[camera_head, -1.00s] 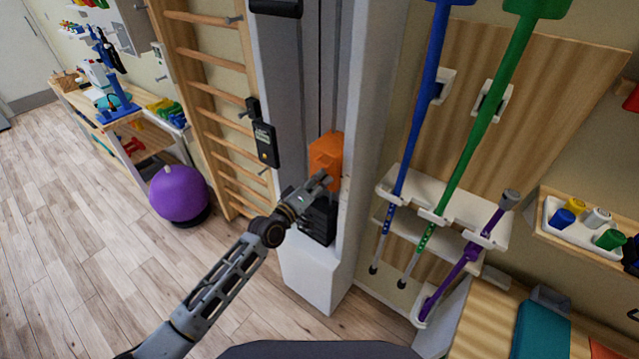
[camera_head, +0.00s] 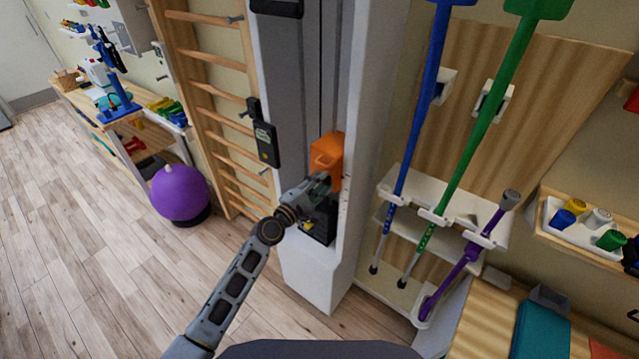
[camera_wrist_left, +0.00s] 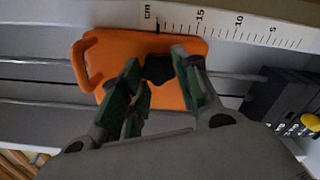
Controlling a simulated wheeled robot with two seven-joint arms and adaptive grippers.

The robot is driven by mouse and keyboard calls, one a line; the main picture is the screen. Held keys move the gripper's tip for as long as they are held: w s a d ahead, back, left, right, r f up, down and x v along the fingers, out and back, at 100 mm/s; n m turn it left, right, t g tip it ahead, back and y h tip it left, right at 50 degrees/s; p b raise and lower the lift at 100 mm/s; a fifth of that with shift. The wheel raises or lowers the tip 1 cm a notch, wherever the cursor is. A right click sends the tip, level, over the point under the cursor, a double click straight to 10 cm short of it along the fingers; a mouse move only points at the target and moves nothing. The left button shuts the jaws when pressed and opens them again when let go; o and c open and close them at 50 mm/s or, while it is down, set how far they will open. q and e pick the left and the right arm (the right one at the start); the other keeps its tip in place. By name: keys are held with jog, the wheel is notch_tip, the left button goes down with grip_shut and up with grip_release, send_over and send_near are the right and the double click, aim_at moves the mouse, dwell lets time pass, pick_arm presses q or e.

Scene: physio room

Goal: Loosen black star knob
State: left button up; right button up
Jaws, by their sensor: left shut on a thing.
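The black star knob (camera_wrist_left: 158,68) sits on the front of the orange carriage (camera_wrist_left: 200,47) in the left wrist view, between my left gripper's green-padded fingers (camera_wrist_left: 160,82). The fingers are shut on it. In the head view the orange carriage (camera_head: 327,154) is on the column, and my left gripper (camera_head: 322,182) reaches its lower part and hides the knob. My right gripper is not in view.
A black block (camera_head: 319,222) with a yellow knob sits below the carriage on the grey rods. A centimetre scale (camera_wrist_left: 230,24) runs beside the carriage. Wooden wall bars (camera_head: 215,90) stand left of the column (camera_head: 370,110). A rack with crutches stands right.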

pick_arm(q)
jog(key=shift+n, duration=0.7)
jog(key=shift+r, duration=0.1)
jog(key=o, duration=1)
jog(key=shift+s, duration=0.15)
jog(key=v, duration=1.1)
jog(key=shift+s+a, duration=0.25)
jog(key=shift+s, duration=0.05)
